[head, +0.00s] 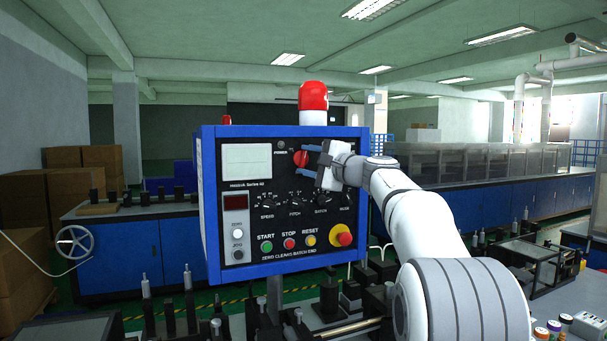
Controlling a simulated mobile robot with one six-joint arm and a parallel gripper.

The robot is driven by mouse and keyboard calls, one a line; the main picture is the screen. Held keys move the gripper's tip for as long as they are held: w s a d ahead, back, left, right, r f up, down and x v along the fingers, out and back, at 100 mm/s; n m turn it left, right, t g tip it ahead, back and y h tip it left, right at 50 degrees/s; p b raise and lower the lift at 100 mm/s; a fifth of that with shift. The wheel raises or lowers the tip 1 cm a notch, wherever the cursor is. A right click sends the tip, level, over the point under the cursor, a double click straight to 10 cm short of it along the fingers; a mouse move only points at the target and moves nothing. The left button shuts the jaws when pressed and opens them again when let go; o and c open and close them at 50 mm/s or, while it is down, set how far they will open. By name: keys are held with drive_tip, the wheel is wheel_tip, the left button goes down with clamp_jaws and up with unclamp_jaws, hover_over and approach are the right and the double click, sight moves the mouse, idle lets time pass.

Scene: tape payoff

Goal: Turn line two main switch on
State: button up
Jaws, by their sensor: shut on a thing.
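A blue-framed control panel (282,260) with a black face stands upright in front of me in the head view. A red rotary switch (300,158) sits near the top of its face, right of a small label reading POWER. My gripper (310,155) reaches in from the right and its blue fingers are shut on the red switch. The fingers partly cover the switch, and I cannot tell which way its handle points.
Below are a row of black knobs (295,199), green, red and yellow buttons (289,243), and a red emergency knob (341,236). A red beacon (313,97) tops the panel. Machine parts crowd the space below it.

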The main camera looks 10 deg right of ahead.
drive_tip(key=m+t+b, duration=0.1)
drive_tip(key=m, duration=0.1)
drive_tip(key=m+t+b, duration=0.1)
drive_tip(key=m+b, duration=0.1)
drive_tip(key=f+m+b, duration=0.1)
drive_tip(key=m+b, duration=0.1)
drive_tip(key=m, duration=0.1)
drive_tip(key=shift+t+h, duration=0.4)
drive_tip(key=shift+m, duration=0.3)
drive_tip(key=o, duration=1)
drive_tip(key=shift+r, duration=0.1)
drive_tip(key=shift+s+r, duration=0.1)
drive_tip(key=b+v, duration=0.2)
drive_tip(key=v, duration=0.6)
drive_tip(key=shift+b, duration=0.35)
drive_tip(key=shift+a, duration=0.1)
